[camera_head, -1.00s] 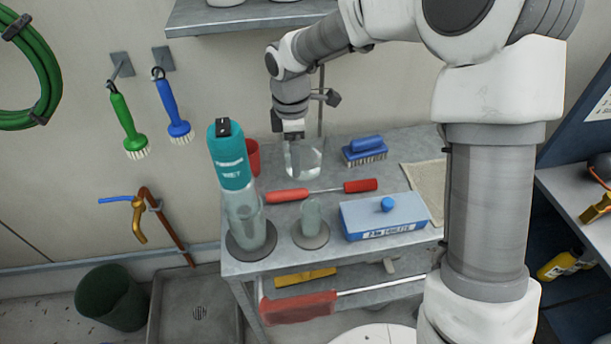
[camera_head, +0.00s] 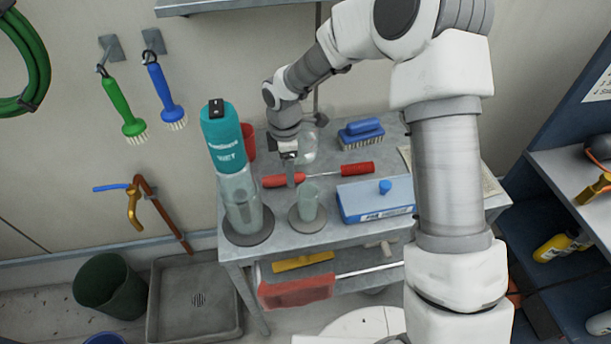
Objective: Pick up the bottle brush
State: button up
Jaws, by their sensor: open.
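A long tool with a thin pale rod and a red piece at each end, which looks like the bottle brush (camera_head: 357,169), lies across the grey metal table. The jaws are open. I cannot tell whether the fingers straddle the red end or touch it.
A tall teal-topped bottle (camera_head: 224,140) and a clear cup (camera_head: 308,203) stand on dark discs close to my gripper. A clear glass vessel (camera_head: 307,148) is behind it. A blue-lidded box (camera_head: 375,203) and a blue scrub brush (camera_head: 361,135) are to the right.

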notch_tip(320, 180, down, 2)
jog(key=shift+f, duration=0.15)
grip_shut()
dwell(0.5)
